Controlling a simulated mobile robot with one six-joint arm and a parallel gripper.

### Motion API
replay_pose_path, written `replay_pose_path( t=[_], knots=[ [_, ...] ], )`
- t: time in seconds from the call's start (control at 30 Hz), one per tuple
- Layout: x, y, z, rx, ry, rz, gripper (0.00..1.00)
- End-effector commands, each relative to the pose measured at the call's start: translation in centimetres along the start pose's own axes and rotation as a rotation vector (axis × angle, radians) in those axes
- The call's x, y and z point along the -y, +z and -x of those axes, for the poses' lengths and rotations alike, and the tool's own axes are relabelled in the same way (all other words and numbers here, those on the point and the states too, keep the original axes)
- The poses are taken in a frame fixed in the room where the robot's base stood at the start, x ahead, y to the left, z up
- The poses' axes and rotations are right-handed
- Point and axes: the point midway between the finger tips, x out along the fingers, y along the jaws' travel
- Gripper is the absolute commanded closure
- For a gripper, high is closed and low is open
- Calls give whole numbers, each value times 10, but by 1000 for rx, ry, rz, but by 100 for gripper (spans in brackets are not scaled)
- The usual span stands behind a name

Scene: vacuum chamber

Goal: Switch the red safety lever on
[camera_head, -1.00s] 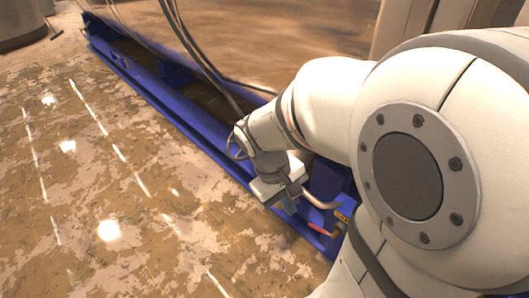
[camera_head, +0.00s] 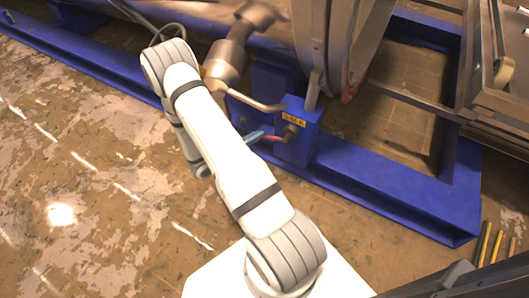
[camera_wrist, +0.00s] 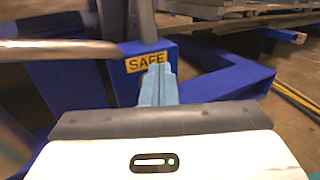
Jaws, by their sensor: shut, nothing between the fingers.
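The red safety lever (camera_head: 274,138) sticks out to the left from the side of a blue box (camera_head: 297,143). The box bears a yellow label (camera_head: 293,118), which reads "SAFE" in the wrist view (camera_wrist: 146,62). My gripper (camera_head: 259,135), with light blue fingers, is at the lever's free end in the head view; I cannot tell whether they touch. In the wrist view my gripper (camera_wrist: 159,68) is shut and empty, its fingers just in front of the label's lower edge. The lever is not visible there, likely hidden behind the gripper.
Blue frame beams (camera_head: 390,195) extend right and left. A large metal flange (camera_head: 325,45) stands behind the box. The floor at left (camera_head: 70,170) is clear.

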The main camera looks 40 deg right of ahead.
Motion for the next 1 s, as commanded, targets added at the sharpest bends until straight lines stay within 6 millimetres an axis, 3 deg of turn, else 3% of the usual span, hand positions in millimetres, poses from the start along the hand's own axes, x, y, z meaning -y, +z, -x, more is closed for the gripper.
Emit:
replay_pose_path(
  t=[0.03,0.2,0.3,0.4,0.5,0.67,1.0],
  knots=[
    [-3,-41,0,26,58,54,100],
    [-11,-128,6,91,253,180,100],
    [-10,-168,11,110,345,231,100],
    [-8,-195,16,121,410,262,100],
    [-7,-210,19,126,448,278,100],
    [-10,-215,13,127,462,283,100],
    [-36,-212,-41,127,456,280,100]
  ],
)
